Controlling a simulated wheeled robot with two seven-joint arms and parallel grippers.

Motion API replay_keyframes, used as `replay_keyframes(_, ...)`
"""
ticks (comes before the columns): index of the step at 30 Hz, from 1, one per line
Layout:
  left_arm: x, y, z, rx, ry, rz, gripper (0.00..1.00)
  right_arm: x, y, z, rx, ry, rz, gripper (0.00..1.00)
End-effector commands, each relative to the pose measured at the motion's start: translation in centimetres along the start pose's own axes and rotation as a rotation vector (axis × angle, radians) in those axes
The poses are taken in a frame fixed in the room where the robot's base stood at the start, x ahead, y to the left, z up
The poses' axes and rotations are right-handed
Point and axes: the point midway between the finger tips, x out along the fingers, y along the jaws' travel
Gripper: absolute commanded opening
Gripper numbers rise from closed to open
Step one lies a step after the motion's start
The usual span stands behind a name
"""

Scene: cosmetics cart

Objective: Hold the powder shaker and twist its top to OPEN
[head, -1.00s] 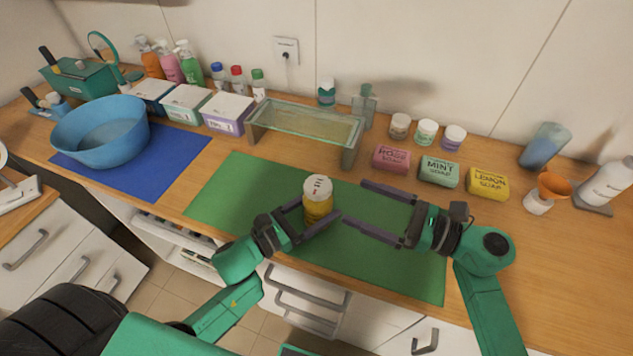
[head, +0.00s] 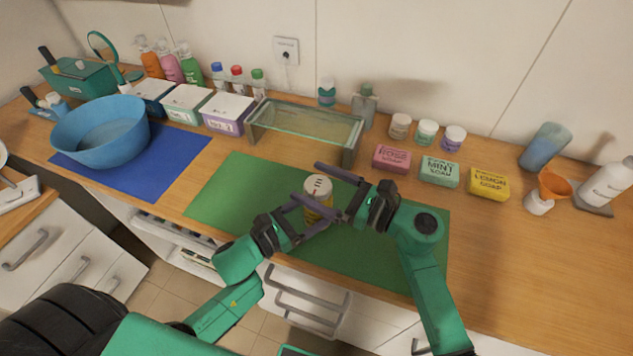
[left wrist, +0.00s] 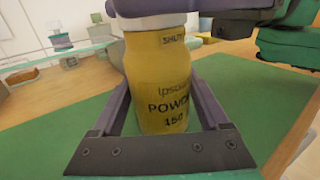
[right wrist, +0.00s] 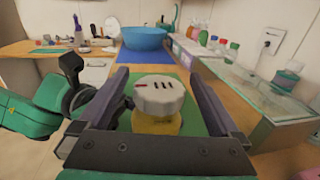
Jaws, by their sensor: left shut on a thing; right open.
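The powder shaker is a yellow bottle (left wrist: 158,85) with a pale top, standing upright on the green mat (head: 225,190). My left gripper (head: 312,212) is shut on the yellow body, with a finger on each side of it in the left wrist view. My right gripper (head: 335,190) is open, with its fingers on either side of the shaker's top (head: 318,186). In the right wrist view the white ridged top (right wrist: 158,96) shows slots and a small red mark between the open fingers. Whether either finger touches the top I cannot tell.
A glass shelf (head: 305,125) stands behind the mat. Soap bars, the pink one (head: 391,158) nearest, lie to the right. A blue basin (head: 100,135) sits on a blue mat at the left. The mat's right part is clear.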

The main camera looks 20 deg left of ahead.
Motion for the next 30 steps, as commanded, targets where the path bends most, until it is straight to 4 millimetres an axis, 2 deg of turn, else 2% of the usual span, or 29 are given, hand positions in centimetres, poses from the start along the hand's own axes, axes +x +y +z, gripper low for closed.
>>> replay_keyframes(1, 0.0, -0.02, -0.01, 0.0, 0.0, 0.0, 0.17, -0.02, 0.01, -0.01, 0.0, 0.0, 0.0, 0.87)
replay_keyframes(5, 0.0, -0.02, -0.01, 0.0, 0.0, 0.0, 0.17, -0.03, 0.0, -0.01, 0.0, 0.0, 0.0, 0.38)
replay_keyframes(6, 0.0, -0.02, -0.01, 0.0, 0.0, 0.0, 0.17, -0.04, 0.0, -0.02, 0.0, 0.0, 0.0, 0.22)
replay_keyframes(7, 0.0, -0.02, -0.01, 0.0, 0.0, 0.0, 0.17, -0.04, 0.0, -0.02, 0.0, 0.0, 0.0, 0.12)
replay_keyframes(20, 0.0, -0.03, 0.0, 0.0, 0.0, -0.001, 0.17, 0.06, 0.05, -0.09, -0.001, 0.003, 0.086, 0.12)
replay_keyframes(30, 0.02, -0.06, 0.02, 0.0, -0.001, -0.001, 0.17, 0.04, 0.05, -0.11, -0.001, 0.005, 0.337, 0.12)
